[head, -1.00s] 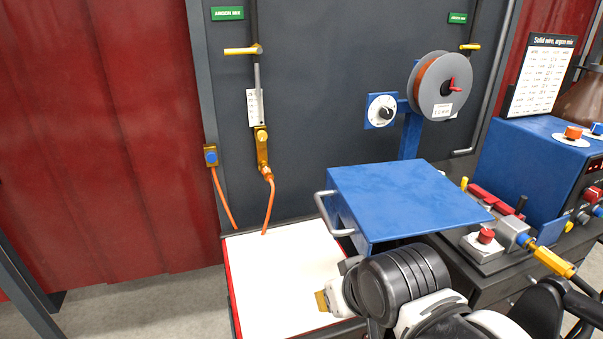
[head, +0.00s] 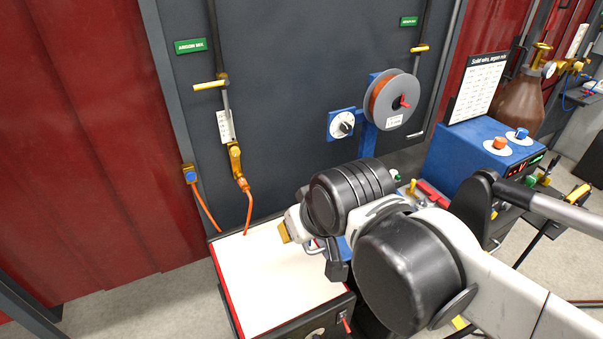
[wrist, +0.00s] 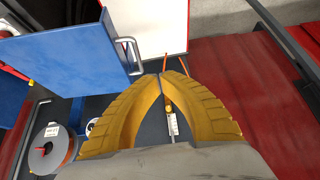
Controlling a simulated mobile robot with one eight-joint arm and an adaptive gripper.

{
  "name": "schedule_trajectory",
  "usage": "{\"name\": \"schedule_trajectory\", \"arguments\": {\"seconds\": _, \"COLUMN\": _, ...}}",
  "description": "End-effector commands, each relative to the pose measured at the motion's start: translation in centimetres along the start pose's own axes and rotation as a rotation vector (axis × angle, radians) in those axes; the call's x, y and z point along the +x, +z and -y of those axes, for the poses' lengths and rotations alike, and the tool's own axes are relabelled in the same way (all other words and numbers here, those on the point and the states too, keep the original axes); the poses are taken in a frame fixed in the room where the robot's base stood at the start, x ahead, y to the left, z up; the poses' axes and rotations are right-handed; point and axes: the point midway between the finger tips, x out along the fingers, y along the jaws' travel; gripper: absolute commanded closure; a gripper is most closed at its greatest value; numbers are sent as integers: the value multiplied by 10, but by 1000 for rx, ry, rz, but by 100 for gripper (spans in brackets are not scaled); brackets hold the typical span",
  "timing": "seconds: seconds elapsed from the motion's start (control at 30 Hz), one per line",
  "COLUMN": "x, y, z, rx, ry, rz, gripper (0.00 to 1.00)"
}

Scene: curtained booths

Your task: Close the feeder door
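The feeder door is a blue panel (wrist: 65,45) with a silver bar handle (wrist: 128,54), at the left of the wrist view. In the head view my arm hides nearly all of it; only a bit of the handle (head: 318,246) shows beside my gripper. My gripper (wrist: 160,76) has yellow ribbed fingers whose tips meet, with nothing seen between them. The handle appears just left of the fingertips in the wrist view; I cannot tell if they touch. In the head view the gripper (head: 284,233) is over the right part of the white tabletop.
The white tabletop (head: 265,285) with red edging is clear. Orange hoses (head: 205,208) hang behind it on the dark panel. A wire spool (head: 392,100) and dial (head: 343,125) stand behind my arm. A blue power unit (head: 470,150) is at the right.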

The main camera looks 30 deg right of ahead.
Motion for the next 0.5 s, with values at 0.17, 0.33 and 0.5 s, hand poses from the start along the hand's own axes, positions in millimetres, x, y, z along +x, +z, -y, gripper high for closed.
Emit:
{"name": "schedule_trajectory", "arguments": {"seconds": 0.17, "x": -10, "y": -59, "z": -11, "rx": 10, "ry": 15, "rz": 95, "gripper": 100}}
{"name": "schedule_trajectory", "arguments": {"seconds": 0.33, "x": 4, "y": -115, "z": -27, "rx": 22, "ry": 28, "rz": 211, "gripper": 100}}
{"name": "schedule_trajectory", "arguments": {"seconds": 0.5, "x": 36, "y": -169, "z": -49, "rx": 38, "ry": 38, "rz": 342, "gripper": 100}}
